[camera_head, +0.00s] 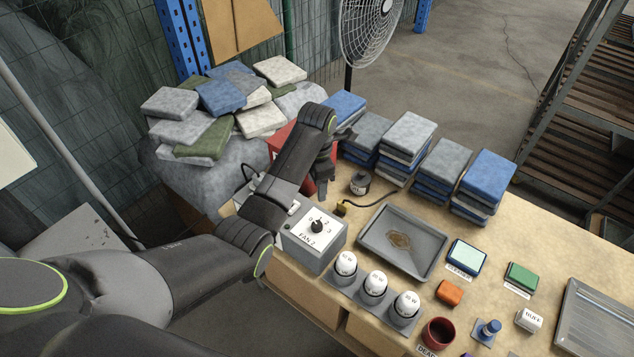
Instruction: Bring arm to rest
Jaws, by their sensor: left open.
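My left arm reaches in from the lower left, over the near left corner of the workbench. Its left gripper (325,181) points down above the bench, behind the grey FAN 2 box (309,242) and beside a red object (280,142) that my arm partly hides. The gripper is open and I see nothing between its fingers, though the fingertips are small and dark here. My right gripper is not in view.
Folded cloth stacks (409,137) line the bench's back edge, right of the gripper. A small dark bottle-like item (360,183) and a cable stand close by. A grey tray (402,240), white bulbs (375,283) and a dark red cup (437,334) fill the front. A fan (371,28) stands behind.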

